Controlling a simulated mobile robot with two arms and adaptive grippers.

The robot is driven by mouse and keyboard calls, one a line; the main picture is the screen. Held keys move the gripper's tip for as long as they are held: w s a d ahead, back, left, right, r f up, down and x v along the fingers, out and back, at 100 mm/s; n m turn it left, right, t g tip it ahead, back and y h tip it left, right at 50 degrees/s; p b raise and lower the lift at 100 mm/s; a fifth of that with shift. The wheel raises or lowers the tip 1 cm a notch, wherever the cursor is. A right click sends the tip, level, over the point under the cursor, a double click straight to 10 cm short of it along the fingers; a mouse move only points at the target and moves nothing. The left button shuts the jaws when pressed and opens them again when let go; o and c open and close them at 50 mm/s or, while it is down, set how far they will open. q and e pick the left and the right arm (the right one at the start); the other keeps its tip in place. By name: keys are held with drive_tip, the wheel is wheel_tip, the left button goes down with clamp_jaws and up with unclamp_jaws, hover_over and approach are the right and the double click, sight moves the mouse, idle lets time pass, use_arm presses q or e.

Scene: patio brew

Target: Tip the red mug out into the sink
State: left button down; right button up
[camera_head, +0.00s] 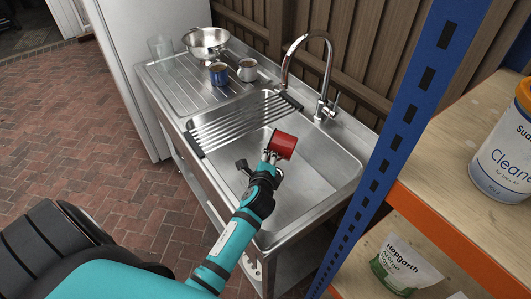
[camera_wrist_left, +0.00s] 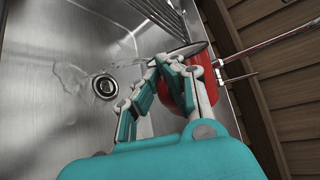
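The red mug (camera_head: 284,145) is in my left gripper (camera_head: 270,157), over the sink basin (camera_head: 325,158). It is tipped well over from upright. In the left wrist view the red mug (camera_wrist_left: 175,92) lies behind the fingers of my left gripper (camera_wrist_left: 162,66), which close together at its near side. The fingers hide the exact spot of the grip. The mug's inside is not clearly visible. A thin, clear wet-looking patch (camera_wrist_left: 72,76) lies on the basin floor next to the drain (camera_wrist_left: 104,86). My right gripper is not in view.
The chrome tap (camera_head: 327,75) stands at the sink's back edge. A rack (camera_head: 240,122) spans the basin's left part. A blue mug (camera_head: 218,73), a pale mug (camera_head: 247,70), a colander (camera_head: 205,41) and a glass (camera_head: 161,48) stand on the drainboard. A blue shelf post (camera_head: 405,120) rises at right.

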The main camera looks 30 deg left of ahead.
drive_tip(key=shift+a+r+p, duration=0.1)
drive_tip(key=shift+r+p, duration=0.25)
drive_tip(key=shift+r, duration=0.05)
